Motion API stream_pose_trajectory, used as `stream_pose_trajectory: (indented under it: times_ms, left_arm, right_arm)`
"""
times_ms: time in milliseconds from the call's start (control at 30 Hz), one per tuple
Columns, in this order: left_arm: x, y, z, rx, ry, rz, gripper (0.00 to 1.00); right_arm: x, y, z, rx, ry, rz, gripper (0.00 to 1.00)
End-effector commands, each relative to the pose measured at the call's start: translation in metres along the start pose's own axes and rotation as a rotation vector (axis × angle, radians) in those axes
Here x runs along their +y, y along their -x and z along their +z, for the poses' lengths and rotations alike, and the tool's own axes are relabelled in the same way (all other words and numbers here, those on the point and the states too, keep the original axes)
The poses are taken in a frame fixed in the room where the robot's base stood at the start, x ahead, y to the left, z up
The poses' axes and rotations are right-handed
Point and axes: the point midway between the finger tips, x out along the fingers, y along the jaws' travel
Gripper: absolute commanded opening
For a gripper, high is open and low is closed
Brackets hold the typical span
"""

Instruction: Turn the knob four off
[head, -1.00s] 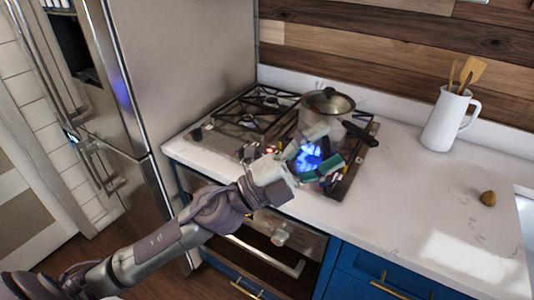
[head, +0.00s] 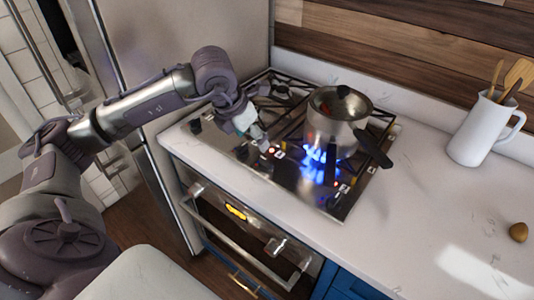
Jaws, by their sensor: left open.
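The gas cooktop (head: 222,144) is set in the white counter. A blue flame (head: 318,168) burns under the steel pot at the front right burner. Dark knobs show along the cooktop's front edge, one at the left end (head: 195,126) and one at the right end (head: 330,203); no numbers are readable, so I cannot tell which is knob four. My left gripper (head: 262,143) is open, pointing down over the front middle of the cooktop, left of the flame. It hides part of the surface there, and I cannot tell whether it touches anything. My right gripper is out of view.
A white jug (head: 483,131) with wooden utensils and a brown egg-shaped item (head: 518,232) are on the right counter. The oven (head: 230,230) is below; the refrigerator (head: 170,45) is left.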

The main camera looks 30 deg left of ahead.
Motion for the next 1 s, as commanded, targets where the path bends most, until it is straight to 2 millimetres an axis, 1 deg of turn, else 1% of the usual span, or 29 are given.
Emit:
stream_pose_trajectory:
  times_ms: [33,100,200,267,400,500,567,700,967,1000]
  left_arm:
    - [-0.001,-0.010,0.000,0.005,0.001,-0.004,0.69]
    - [-0.001,-0.025,0.000,0.006,0.001,-0.004,0.69]
    - [-0.002,-0.047,0.000,0.006,0.001,-0.005,0.69]
    - [-0.002,-0.060,-0.001,0.006,0.000,-0.006,0.69]
    - [-0.002,-0.085,-0.001,0.004,0.000,-0.005,0.69]
    - [-0.002,-0.098,0.000,0.002,0.000,-0.005,0.69]
    - [-0.002,-0.103,0.000,0.001,-0.001,-0.005,0.69]
    - [-0.002,-0.111,0.000,0.000,-0.002,-0.004,0.69]
    - [-0.002,-0.112,0.000,0.000,-0.002,-0.004,0.69]
    - [-0.002,-0.112,0.000,0.000,-0.002,-0.004,0.62]
  right_arm:
    - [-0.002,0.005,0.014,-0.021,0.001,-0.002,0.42]
    - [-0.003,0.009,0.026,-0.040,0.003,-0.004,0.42]
    - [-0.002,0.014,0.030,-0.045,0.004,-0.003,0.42]
    - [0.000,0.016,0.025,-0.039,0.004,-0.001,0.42]
    - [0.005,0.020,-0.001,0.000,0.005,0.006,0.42]
    - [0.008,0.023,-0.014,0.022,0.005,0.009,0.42]
    - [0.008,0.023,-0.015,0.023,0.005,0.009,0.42]
    - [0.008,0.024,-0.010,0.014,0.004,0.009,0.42]
    - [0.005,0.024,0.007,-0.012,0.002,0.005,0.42]
    - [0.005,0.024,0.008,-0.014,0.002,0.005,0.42]
